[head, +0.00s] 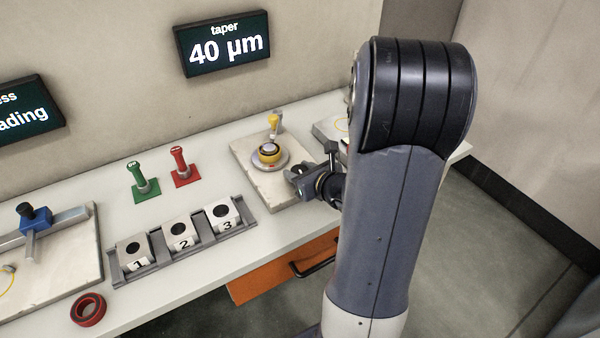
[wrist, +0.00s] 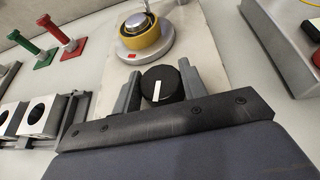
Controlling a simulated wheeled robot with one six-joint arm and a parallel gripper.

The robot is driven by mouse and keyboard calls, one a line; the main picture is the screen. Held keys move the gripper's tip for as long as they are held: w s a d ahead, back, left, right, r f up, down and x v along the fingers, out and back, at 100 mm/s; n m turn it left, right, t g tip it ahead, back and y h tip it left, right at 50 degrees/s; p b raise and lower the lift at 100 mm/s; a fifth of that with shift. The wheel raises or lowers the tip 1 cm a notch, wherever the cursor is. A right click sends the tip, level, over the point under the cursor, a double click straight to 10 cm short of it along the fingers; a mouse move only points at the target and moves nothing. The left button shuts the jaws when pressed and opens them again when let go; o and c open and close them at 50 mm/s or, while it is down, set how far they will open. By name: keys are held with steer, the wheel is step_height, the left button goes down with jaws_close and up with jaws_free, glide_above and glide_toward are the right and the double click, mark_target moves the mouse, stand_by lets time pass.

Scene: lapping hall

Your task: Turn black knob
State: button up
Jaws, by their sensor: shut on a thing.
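In the wrist view, the black knob (wrist: 162,85) is round with a white pointer line on its top. It sits on a pale plate, in front of a yellow ring on a round metal base. My gripper (wrist: 160,86) has one grey finger on each side of the knob and is shut on it. The white line points roughly toward the gripper's palm, slightly tilted. In the head view, my gripper (head: 303,180) is at the front right of the pale plate (head: 250,172). The knob cannot be made out clearly there.
The yellow ring (head: 268,153) on its round base stands just behind my gripper. A rack (head: 185,243) with blocks 1, 2 and 3 is to the left. Green (head: 142,182) and red (head: 181,166) handles stand behind it. A wall display (head: 222,43) reads "taper 40 µm".

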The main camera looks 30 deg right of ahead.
steer(key=o, duration=1)
steer(key=shift+c, duration=0.2)
steer(key=shift+s, duration=0.1)
steer(key=p+v, duration=0.1)
steer(key=v, duration=0.9)
steer(key=shift+s+p, duration=0.25)
steer(key=shift+p, duration=0.1)
steer(key=shift+r, duration=0.15)
